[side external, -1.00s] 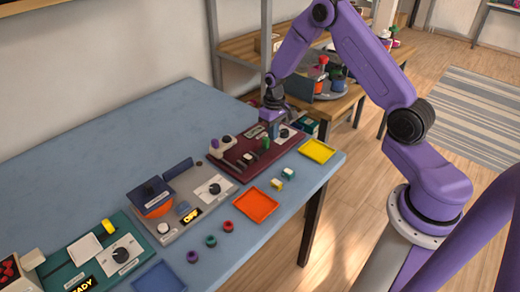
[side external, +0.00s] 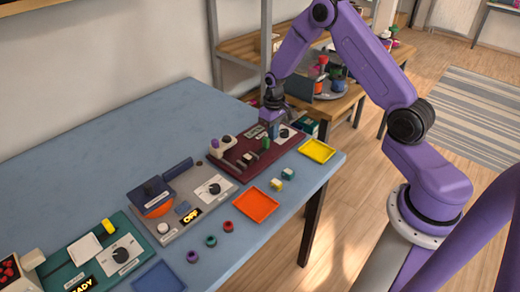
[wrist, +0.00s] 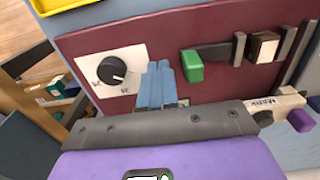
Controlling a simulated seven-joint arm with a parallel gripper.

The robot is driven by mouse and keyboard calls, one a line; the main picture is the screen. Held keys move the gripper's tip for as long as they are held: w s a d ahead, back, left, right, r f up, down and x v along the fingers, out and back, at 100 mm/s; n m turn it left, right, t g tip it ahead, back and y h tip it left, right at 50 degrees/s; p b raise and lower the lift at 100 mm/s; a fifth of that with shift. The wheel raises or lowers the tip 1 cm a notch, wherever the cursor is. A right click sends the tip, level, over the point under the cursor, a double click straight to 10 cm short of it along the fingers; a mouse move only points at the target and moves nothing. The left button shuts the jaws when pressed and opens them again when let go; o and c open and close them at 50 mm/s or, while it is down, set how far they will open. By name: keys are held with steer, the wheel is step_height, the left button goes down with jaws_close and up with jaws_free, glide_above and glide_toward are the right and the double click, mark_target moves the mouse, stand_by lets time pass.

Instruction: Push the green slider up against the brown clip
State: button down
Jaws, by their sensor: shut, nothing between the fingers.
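The green slider (wrist: 192,66) sits at the left end of a dark rail on the maroon board (wrist: 140,35) in the wrist view. It also shows in the side external view (side external: 265,142). To its right along the rail, past a dark upright piece (wrist: 239,48), is a brown block with a pale face (wrist: 264,47), which looks like the brown clip. A clear gap separates slider and block. My gripper (wrist: 158,70) has its blue fingers together and empty, low over the board, between the dial and the slider. It appears apart from the slider; its fingertip height is hard to judge.
A dial on a white plate (wrist: 112,70) lies left of my fingers. A pale bar with a purple end (wrist: 300,121) is at the lower right. A yellow tray (side external: 317,151) and an orange tray (side external: 257,205) stand near the table's front edge.

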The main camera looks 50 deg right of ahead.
mark_target(265, 139)
steer(key=shift+a, duration=0.1)
steer(key=shift+a, duration=2.05)
steer(key=shift+d, duration=0.1)
steer(key=shift+d, duration=0.55)
steer(key=shift+r, duration=0.15)
step_height(265, 139, up, 11)
stand_by(0.3)
